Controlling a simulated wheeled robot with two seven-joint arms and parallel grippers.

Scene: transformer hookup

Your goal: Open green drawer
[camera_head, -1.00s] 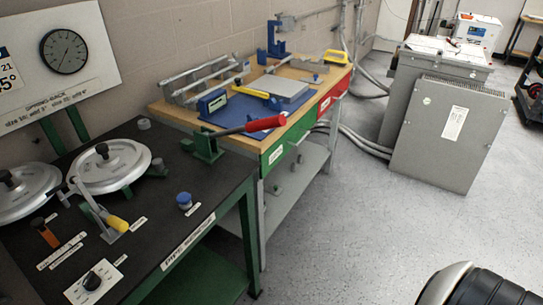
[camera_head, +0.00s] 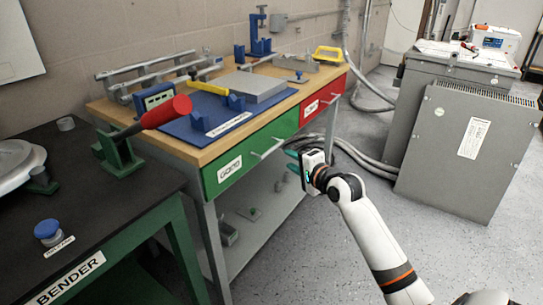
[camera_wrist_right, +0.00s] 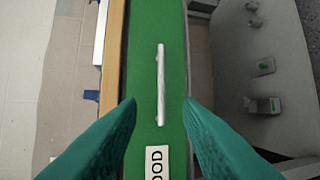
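The green drawer (camera_head: 245,157) is in the front of the wooden-topped workbench, left of the red drawer (camera_head: 322,101). It looks shut. It has a white label and a light bar handle (camera_head: 267,149). My right gripper (camera_head: 292,160) is in front of the handle, apart from it. In the right wrist view the green drawer front (camera_wrist_right: 172,75) fills the middle, and its handle (camera_wrist_right: 161,72) lies beyond and between the two teal fingertips (camera_wrist_right: 161,103), which are spread apart and empty. My left gripper is not in view.
A black-topped bender table (camera_head: 110,215) stands at the left. Large grey transformer cabinets (camera_head: 465,150) stand at the right. The floor before the bench is clear.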

